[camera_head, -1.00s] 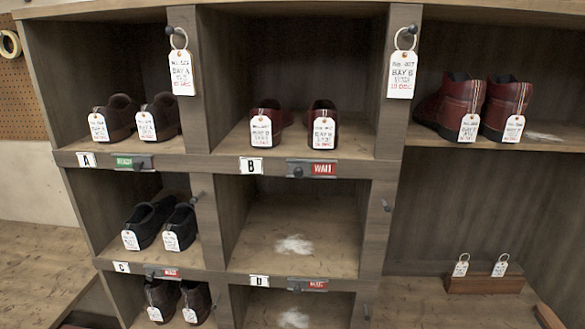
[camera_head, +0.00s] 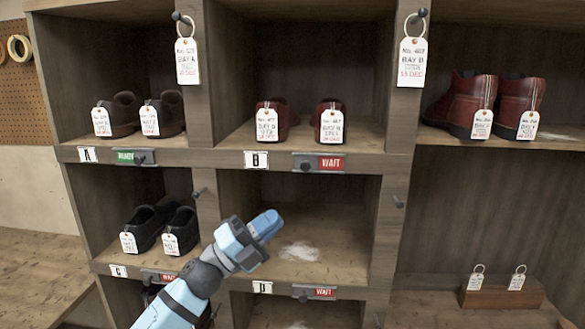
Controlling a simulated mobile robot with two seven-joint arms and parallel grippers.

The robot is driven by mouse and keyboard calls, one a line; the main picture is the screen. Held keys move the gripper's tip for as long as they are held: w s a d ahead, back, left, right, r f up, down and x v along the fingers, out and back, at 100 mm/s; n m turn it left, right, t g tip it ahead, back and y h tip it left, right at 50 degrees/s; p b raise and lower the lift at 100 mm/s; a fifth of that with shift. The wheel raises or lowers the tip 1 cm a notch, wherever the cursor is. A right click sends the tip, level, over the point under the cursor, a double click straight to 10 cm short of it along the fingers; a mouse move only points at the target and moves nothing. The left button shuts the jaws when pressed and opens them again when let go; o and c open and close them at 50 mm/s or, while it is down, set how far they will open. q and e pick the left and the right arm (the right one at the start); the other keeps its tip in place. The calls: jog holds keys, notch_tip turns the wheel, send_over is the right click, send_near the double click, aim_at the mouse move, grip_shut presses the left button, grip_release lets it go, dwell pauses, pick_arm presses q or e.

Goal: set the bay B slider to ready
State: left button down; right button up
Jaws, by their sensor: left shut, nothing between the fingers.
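The bay B slider (camera_head: 307,166) is a dark knob on a grey plate under the upper middle compartment. The knob sits at the left of the plate, and a red WAIT panel (camera_head: 331,163) shows to its right. The B label (camera_head: 256,160) is at its left. My left gripper (camera_head: 268,223) is shut and empty, pointing up and right in front of the compartment below bay B. It is below and left of the slider and apart from it in the picture. My right gripper is not in view.
Bay A's slider (camera_head: 141,157) shows green, with its knob to the right. The sliders of bay C (camera_head: 154,277) and bay D (camera_head: 304,295) show red. Maroon shoes (camera_head: 331,121) stand in bay B. A large BAY B tag (camera_head: 412,62) hangs on the right post.

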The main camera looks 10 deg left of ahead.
pick_arm(q)
notch_tip(320, 180, up, 12)
jog(key=d+f+m+g+y+b, duration=0.1)
jog(key=d+m+g+y+b, duration=0.15)
jog(key=m+g, duration=1.1)
jog(key=m+t+y, duration=0.5)
jog(key=m+y, duration=0.1)
jog(key=y, duration=0.5)
send_near(301, 164)
jog(key=w+a+v, duration=0.1)
jog(key=v, duration=0.6)
jog(key=shift+s+d+f+n+g+h, duration=0.15)
jog(key=shift+d+f+n+g+h, duration=0.1)
jog(key=shift+d+f+n, duration=0.15)
jog(key=p+x, duration=0.3)
jog(key=x, duration=1)
jog(key=shift+d+r, duration=0.15)
jog(key=shift+d+f, duration=0.25)
jog(key=shift+f, duration=0.15)
